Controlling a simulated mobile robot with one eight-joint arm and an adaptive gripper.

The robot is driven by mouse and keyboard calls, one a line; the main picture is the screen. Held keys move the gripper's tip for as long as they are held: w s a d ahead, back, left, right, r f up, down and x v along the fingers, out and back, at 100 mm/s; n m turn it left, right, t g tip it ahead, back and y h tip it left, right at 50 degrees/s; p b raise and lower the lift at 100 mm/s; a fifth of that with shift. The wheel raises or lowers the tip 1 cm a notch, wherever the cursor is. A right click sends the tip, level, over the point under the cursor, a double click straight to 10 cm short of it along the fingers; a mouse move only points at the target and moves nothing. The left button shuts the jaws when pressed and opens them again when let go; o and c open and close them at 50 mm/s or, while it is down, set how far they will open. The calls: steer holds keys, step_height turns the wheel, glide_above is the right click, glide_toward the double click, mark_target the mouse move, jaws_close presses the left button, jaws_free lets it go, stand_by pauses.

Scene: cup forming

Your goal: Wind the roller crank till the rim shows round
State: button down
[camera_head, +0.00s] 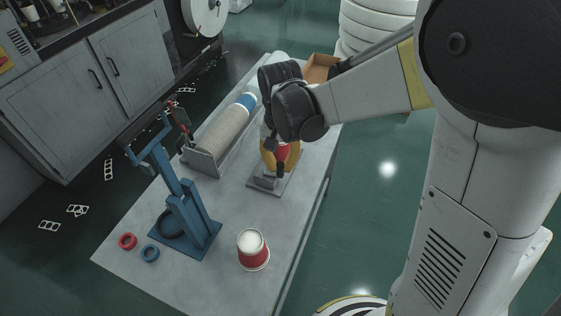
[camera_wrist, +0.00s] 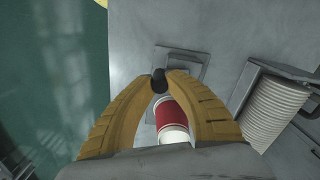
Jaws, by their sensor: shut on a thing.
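The roller crank's black knob (camera_wrist: 159,80) sits between my yellow fingertips in the wrist view. My gripper (camera_wrist: 159,78) is shut on it. In the head view my gripper (camera_head: 277,165) is over the small grey roller stand (camera_head: 263,184), and my wrist hides much of it. The stand's grey base plate (camera_wrist: 187,62) shows beyond the fingertips in the wrist view. A red and white cup (camera_wrist: 171,116) lies between my fingers in that view, below the knob; part of it shows red in the head view (camera_head: 283,152). Its rim is too hidden to judge its shape.
A blue lever press (camera_head: 184,200) stands left on the grey table (camera_head: 215,270). A red ring (camera_head: 128,241) and a blue ring (camera_head: 150,253) lie beside it. Another red and white cup (camera_head: 253,250) stands in front. A long ridged stack (camera_head: 218,133) lies in a cradle behind.

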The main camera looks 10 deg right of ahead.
mark_target(280, 163)
steer(key=shift+s+a+m, duration=0.1)
steer(key=shift+s+m, duration=0.1)
steer(key=shift+m, duration=0.4)
steer(key=c, duration=1.6)
jaws_free()
step_height(280, 163, up, 12)
